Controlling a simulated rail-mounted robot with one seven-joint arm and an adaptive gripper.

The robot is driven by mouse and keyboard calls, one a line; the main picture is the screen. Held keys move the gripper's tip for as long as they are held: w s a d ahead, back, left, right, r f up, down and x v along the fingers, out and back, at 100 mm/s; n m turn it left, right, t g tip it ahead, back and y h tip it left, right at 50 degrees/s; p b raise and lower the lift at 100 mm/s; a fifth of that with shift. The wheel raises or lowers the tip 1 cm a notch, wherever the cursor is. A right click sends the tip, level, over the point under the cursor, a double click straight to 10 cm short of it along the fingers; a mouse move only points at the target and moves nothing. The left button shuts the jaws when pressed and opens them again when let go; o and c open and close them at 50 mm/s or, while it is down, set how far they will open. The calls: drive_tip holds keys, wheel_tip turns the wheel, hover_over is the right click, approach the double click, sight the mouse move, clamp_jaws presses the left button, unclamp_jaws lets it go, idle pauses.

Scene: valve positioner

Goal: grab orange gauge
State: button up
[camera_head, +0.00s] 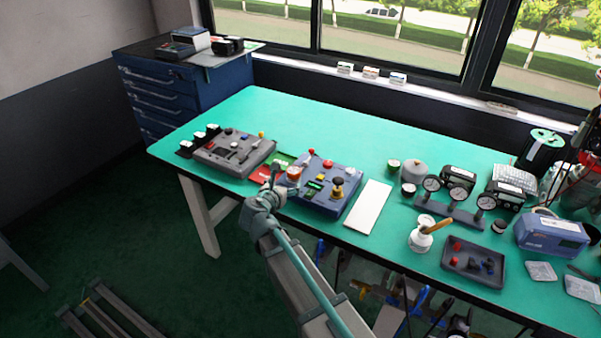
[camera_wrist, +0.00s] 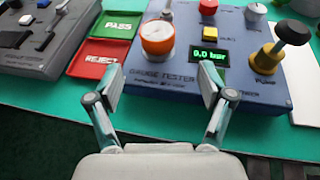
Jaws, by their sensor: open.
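The orange gauge (camera_wrist: 157,40) is a round orange body with a white face. It sits upright on the left part of the blue gauge tester (camera_wrist: 180,84), and it also shows in the head view (camera_head: 294,173). My gripper (camera_wrist: 161,88) is open and empty, its two fingers spread on either side of the tester's front edge in the wrist view. The gauge lies ahead of the gap between the fingertips, apart from them. In the head view my gripper (camera_head: 268,198) is at the tester's left front corner.
The tester has a green display (camera_wrist: 208,56), a yellow and black pump knob (camera_wrist: 279,46) and a red knob (camera_wrist: 208,6) close to the gauge. Red reject (camera_wrist: 98,58) and green pass (camera_wrist: 116,24) trays lie left of it. A grey box (camera_head: 233,152) stands further left.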

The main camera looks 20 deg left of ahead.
sight(291, 175)
drive_tip(key=x, duration=0.3)
drive_tip(key=shift+w+a, duration=0.1)
drive_tip(key=shift+w, duration=0.05)
drive_tip(key=p+x, duration=0.1)
drive_tip(key=x, duration=0.3)
drive_tip(key=shift+w+a+r, duration=0.15)
drive_tip(key=shift+w, duration=0.05)
drive_tip(key=shift+w+f+p, duration=0.25)
drive_tip(key=shift+w+p, duration=0.05)
drive_tip(key=shift+w, duration=0.15)
drive_tip(key=c, duration=1.3)
